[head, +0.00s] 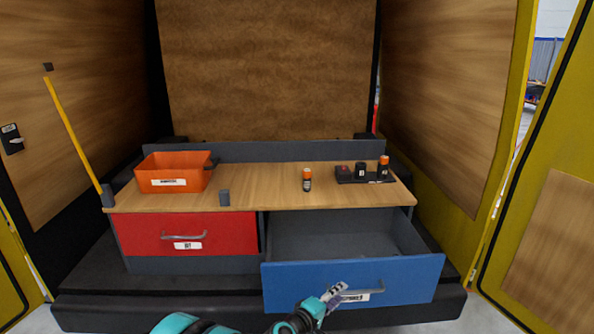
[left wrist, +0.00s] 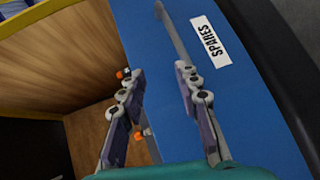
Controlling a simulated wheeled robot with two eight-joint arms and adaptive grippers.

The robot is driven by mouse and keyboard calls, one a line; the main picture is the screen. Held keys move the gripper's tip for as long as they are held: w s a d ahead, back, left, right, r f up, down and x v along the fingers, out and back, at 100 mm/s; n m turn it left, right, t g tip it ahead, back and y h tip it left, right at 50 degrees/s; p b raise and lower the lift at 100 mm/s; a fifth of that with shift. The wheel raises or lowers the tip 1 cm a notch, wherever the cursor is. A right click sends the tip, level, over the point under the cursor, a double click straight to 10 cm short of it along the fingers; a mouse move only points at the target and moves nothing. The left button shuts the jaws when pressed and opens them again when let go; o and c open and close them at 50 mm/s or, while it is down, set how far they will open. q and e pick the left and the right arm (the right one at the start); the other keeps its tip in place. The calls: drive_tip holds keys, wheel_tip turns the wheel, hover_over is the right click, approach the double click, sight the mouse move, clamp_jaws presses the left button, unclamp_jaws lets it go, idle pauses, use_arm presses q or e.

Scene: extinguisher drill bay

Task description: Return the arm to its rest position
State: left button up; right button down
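My left gripper (head: 334,297) is in front of the blue drawer (head: 410,272), near the left end of its grey bar handle (head: 372,290). In the left wrist view the gripper (left wrist: 157,72) is open, with its two fingers apart and nothing held between them. The handle (left wrist: 172,32) runs up from beside the right fingertip; I cannot tell whether they touch. The blue drawer is pulled out and looks empty inside. Its label (left wrist: 210,40) reads SPARES. My right gripper is not in view.
The red drawer (head: 190,228) is shut. A yellow pole (head: 72,133) leans at left.

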use_arm(q)
drive_tip(key=s+a+r+m+g+y, duration=0.1)
drive_tip(key=s+a+r+m+y, duration=0.1)
drive_tip(key=s+a+r, duration=0.3)
drive_tip(key=s+a+r+m+g+y, duration=0.1)
drive_tip(key=s+a+r+m+y, duration=0.2)
drive_tip(key=a, duration=0.5)
drive_tip(key=s+a+f+m+g+y, duration=0.1)
drive_tip(key=s+a+y, duration=0.1)
drive_tip(key=s+a, duration=0.7)
drive_tip(key=s+a+f+m+g+y, duration=0.1)
drive_tip(key=s+a+f+m+y, duration=0.1)
drive_tip(key=s+a, duration=0.7)
drive_tip(key=s+y, duration=0.1)
drive_tip(key=s, duration=0.1)
drive_tip(key=shift+s+m+y, duration=0.3)
drive_tip(key=shift+s, duration=0.1)
